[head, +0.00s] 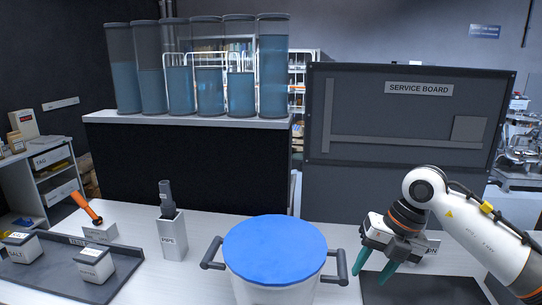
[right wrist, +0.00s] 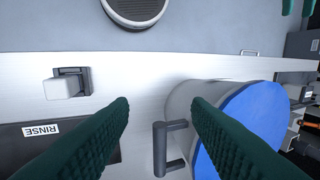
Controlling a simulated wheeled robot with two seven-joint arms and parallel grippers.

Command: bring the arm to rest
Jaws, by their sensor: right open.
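My right gripper (head: 375,268) hangs over the right part of the white counter, its two green fingers pointing down and apart. It is open and holds nothing. In the right wrist view the fingers of the right gripper (right wrist: 160,103) are spread, with the dark handle of a white pot showing between and beyond them. The white pot (head: 270,288) with a blue lid (head: 275,248) stands left of the gripper, at the counter's front middle. I cannot tell the exact gap between fingers and handle. My left gripper is not in view.
A dark mat (head: 420,292) lies below the right gripper; its RINSE label (right wrist: 41,130) shows in the wrist view. Tall cylinders (head: 273,70) and a service board (head: 408,115) stand behind.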

